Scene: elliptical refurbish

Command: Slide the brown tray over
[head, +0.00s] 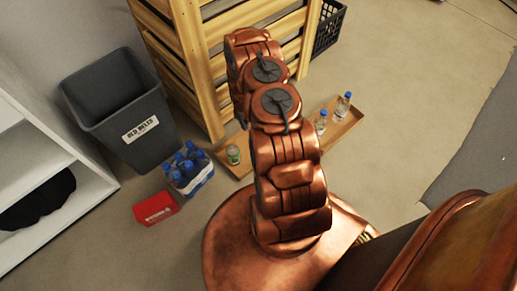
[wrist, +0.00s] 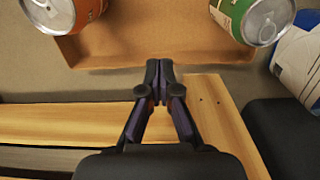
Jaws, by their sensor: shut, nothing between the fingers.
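The brown tray (head: 338,134) lies on the floor, partly hidden behind my arm in the head view. Two clear bottles with blue caps (head: 343,106) stand at its right end, and a green can (head: 233,154) stands at its left end. In the wrist view the tray (wrist: 150,40) spans the top, with an orange can (wrist: 68,12) and a green can (wrist: 255,18) in it. My gripper (wrist: 158,70) is shut and empty, its tips at the tray's near edge; I cannot tell whether they touch. The head view hides my gripper behind my arm.
A wooden slatted crate (head: 180,65) stands close behind the tray. A dark bin (head: 120,105), a pack of blue-capped bottles (head: 188,170) and a red box (head: 155,207) are at the left. Open floor (head: 405,110) lies at the right.

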